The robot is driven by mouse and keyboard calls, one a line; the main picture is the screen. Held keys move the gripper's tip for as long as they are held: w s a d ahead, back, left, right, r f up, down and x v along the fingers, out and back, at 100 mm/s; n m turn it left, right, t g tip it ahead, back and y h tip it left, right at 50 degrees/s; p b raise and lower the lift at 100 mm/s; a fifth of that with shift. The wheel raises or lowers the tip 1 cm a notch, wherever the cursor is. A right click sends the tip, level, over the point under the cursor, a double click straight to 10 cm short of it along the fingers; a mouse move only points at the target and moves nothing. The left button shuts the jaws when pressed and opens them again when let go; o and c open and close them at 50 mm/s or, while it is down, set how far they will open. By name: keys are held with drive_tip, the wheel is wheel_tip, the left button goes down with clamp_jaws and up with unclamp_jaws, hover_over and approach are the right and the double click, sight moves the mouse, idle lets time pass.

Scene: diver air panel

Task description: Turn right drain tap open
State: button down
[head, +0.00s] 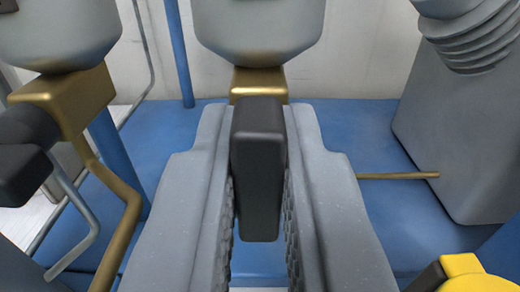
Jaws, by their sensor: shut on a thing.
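The right drain tap has a brass body (257,84) under a grey rounded bowl (258,30) in the upper middle of the head view. Its black lever handle (257,190) points toward me, in the middle of the picture. My gripper (258,140) is shut on this handle, with one grey ridged finger on each side of it. The fingers hide much of the tap's lower part.
Another brass tap (70,95) with a black handle (22,175) and a bent brass pipe stands at left under its own bowl. A grey ribbed body (455,130) stands at right, with a thin brass rod (398,176) beside it. A yellow part (475,275) is at lower right. Blue base (380,130) lies behind.

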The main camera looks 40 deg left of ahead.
drive_tip(key=p, duration=0.3)
drive_tip(key=shift+r+m, duration=0.25)
drive_tip(key=shift+m, duration=0.15)
drive_tip(key=shift+f+m+p, duration=0.2)
drive_tip(key=shift+m+p, duration=0.3)
drive_tip(key=shift+p, duration=0.5)
drive_tip(key=c, duration=1.5)
unclamp_jaws()
drive_tip(key=shift+d, duration=0.1)
drive_tip(key=p+v, duration=0.2)
drive_tip(key=v, duration=1.1)
drive_tip(key=shift+s+d+f, duration=0.15)
drive_tip(key=shift+s+d, duration=0.05)
drive_tip(key=shift+s, duration=0.1)
